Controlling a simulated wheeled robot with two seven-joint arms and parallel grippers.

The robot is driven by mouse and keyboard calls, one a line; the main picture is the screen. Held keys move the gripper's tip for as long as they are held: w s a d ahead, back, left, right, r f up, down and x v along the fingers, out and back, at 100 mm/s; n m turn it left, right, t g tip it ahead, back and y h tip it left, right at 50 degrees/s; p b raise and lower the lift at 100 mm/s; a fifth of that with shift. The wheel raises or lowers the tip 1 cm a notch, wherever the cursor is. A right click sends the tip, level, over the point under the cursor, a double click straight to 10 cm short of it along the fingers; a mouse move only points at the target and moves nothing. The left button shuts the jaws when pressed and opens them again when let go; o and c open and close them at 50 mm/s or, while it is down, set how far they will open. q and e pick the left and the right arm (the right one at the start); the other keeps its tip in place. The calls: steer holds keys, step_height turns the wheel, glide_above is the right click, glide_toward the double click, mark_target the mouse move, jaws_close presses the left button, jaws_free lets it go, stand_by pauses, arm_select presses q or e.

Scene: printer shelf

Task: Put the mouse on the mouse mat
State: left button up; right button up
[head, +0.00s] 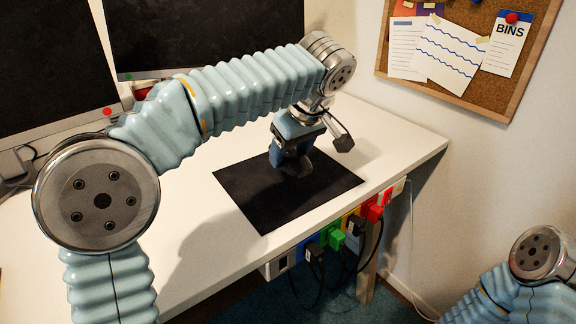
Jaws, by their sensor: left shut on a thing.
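The black mouse mat (277,206) lies flat on the white desk near its front right edge. My left gripper (291,163) comes down over the back part of the mat and is shut on the mouse (298,169). The mouse is a small dark shape, mostly hidden by the fingers and hard to tell from the black mat. I cannot tell whether it touches the mat. My right gripper is out of view; only part of my right arm shows at the bottom right.
Two dark monitors (204,38) stand at the back left of the white desk (385,128). A row of coloured plugs and sockets (332,235) with hanging cables runs along the desk's front edge. A cork board (540,57) hangs on the right wall. The desk right of the mat is clear.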

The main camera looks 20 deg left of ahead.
mark_target(288, 178)
arm_select(q)
steer(key=shift+w+a+f, duration=0.15)
steer(key=shift+w+f, duration=0.05)
steer(key=shift+f, duration=0.1)
steer(key=shift+s+d+x, duration=0.1)
steer(key=shift+d+x, duration=0.05)
steer(key=shift+x, duration=0.75)
steer(key=shift+s+d+x, duration=0.1)
steer(key=shift+d+x, duration=0.05)
steer(key=shift+x, duration=0.7)
steer(key=shift+f, duration=0.3)
steer(key=o, duration=0.7)
steer(key=shift+f+b, duration=0.1)
steer(key=shift+b, duration=0.2)
steer(key=o, duration=0.5)
steer(key=shift+r+p, duration=0.3)
steer(key=p+v, duration=0.1)
steer(key=v, duration=1.1)
steer(key=shift+f, duration=0.1)
